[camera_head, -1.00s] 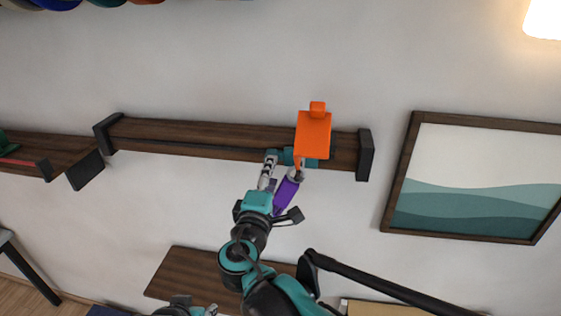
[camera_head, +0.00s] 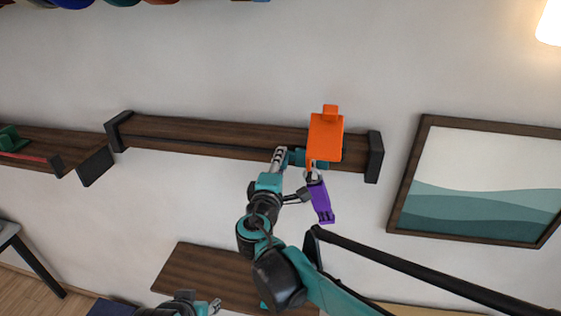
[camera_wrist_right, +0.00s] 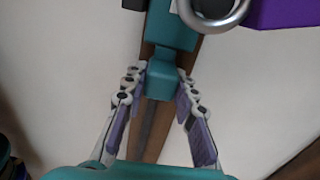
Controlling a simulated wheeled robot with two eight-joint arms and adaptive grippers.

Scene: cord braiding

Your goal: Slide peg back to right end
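A teal peg (camera_head: 297,157) sits on the dark wooden rail (camera_head: 220,133), left of the rail's black right end block (camera_head: 374,157). An orange tag (camera_head: 325,137) stands over the rail beside the peg, and a purple tag (camera_head: 320,201) hangs below it. My right gripper (camera_wrist_right: 162,77) points up at the peg; in the wrist view its fingers flank the peg's near end (camera_wrist_right: 160,82), one on each side. They look apart with narrow gaps, though contact is hard to judge. My left gripper (camera_head: 212,306) is only partly visible at the bottom edge.
A black block (camera_head: 118,131) closes the rail's left end. A framed picture (camera_head: 480,215) hangs to the right. Another shelf (camera_head: 50,157) is at the left, and a wooden board (camera_head: 200,270) is below. A metal ring (camera_wrist_right: 215,12) shows close to my right fingers.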

